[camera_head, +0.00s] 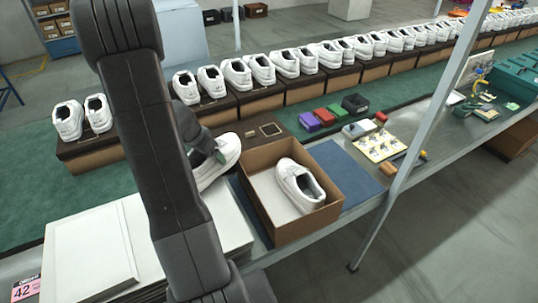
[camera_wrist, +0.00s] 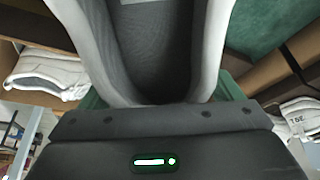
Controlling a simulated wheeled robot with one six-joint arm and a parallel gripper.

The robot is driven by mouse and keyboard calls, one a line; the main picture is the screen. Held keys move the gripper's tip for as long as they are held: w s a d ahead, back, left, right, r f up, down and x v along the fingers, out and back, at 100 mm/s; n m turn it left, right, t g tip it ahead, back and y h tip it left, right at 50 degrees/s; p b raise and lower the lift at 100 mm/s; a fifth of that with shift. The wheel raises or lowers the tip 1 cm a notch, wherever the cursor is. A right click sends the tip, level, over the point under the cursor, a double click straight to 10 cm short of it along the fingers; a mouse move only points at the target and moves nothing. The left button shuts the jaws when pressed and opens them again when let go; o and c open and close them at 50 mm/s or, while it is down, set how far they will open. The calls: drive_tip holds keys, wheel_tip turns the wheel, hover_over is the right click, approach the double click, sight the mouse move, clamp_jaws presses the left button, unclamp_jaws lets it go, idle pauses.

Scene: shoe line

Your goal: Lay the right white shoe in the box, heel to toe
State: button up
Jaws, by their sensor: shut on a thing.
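A white shoe (camera_head: 226,153) is held in my gripper (camera_head: 219,156), tilted, just left of the open brown box. In the wrist view the shoe's grey-lined opening (camera_wrist: 160,45) fills the upper middle, close to the camera. My gripper is shut on it; the fingertips are mostly hidden, with only green parts showing beside the shoe. The box (camera_head: 261,217) stands open on the bench. Another white shoe (camera_head: 300,186) lies inside it, toward the right side, leaving bare floor on the left. My arm hides part of the held shoe.
A blue mat (camera_head: 345,172) lies right of the box. White box lids or boards (camera_head: 90,255) lie at the left front. Small coloured boxes (camera_head: 323,117) and a tool board (camera_head: 380,146) are behind and right. A row of white shoes on boxes (camera_head: 238,74) runs along the green conveyor.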

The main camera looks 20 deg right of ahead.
drive_tip(key=s+d+r+m+g+y+b, duration=0.2)
drive_tip(key=s+d+m+g, duration=0.2)
drive_tip(key=s+d+m, duration=0.55)
drive_tip(key=s+d+r+m+g+y+b, duration=0.25)
drive_tip(key=d+m, duration=0.45)
drive_tip(key=m, duration=0.8)
drive_tip(key=shift+g+h, duration=0.35)
drive_tip(key=shift+h, duration=0.1)
drive_tip(key=shift+w+d+f+b, duration=0.15)
drive_tip(key=shift+f+b, duration=1.65)
drive_tip(key=shift+f, duration=1)
drive_tip(key=shift+w+a+f+b, duration=0.1)
drive_tip(key=shift+w+f+b, duration=0.1)
drive_tip(key=shift+f+b, duration=2.15)
drive_tip(key=shift+w+d+f+b, duration=0.15)
drive_tip(key=shift+f+b, duration=1.1)
drive_tip(key=shift+f, duration=2.05)
drive_tip(key=shift+a+f+b, duration=0.1)
drive_tip(key=shift+f+b, duration=0.5)
drive_tip(key=shift+f, duration=0.25)
drive_tip(key=o, duration=1)
drive_tip(key=shift+o, duration=0.2)
drive_tip(key=v, duration=1.4)
drive_tip(key=shift+s, duration=0.1)
